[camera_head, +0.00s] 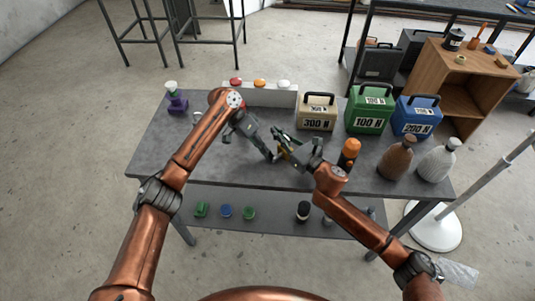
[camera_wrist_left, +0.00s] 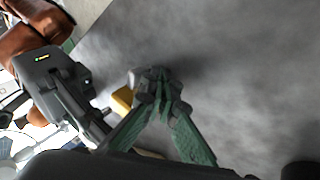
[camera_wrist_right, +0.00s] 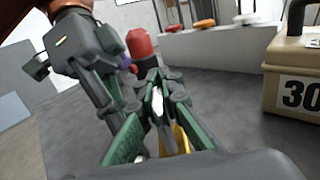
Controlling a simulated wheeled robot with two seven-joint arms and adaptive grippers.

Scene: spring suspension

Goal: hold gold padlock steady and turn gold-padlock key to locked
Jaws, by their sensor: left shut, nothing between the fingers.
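The gold padlock (camera_head: 284,152) is at the middle of the dark table, mostly hidden by my grippers. A yellow part of it shows left of the left fingertips in the left wrist view (camera_wrist_left: 122,101) and low between the fingers in the right wrist view (camera_wrist_right: 181,138). My left gripper (camera_head: 271,156) is shut and empty, its tips (camera_wrist_left: 160,88) close beside the padlock. My right gripper (camera_head: 290,150) is at the padlock, its tips (camera_wrist_right: 159,84) close together with a pale sliver between them. Whether it grips the padlock is unclear. I cannot make out the key or its angle.
Tan (camera_head: 316,112), green (camera_head: 369,111) and blue (camera_head: 415,117) weight cases stand along the back right. A white box with coloured buttons (camera_head: 262,96) is behind the grippers. An orange-topped bottle (camera_head: 349,152) and two other bottles stand at right. The table's front left is clear.

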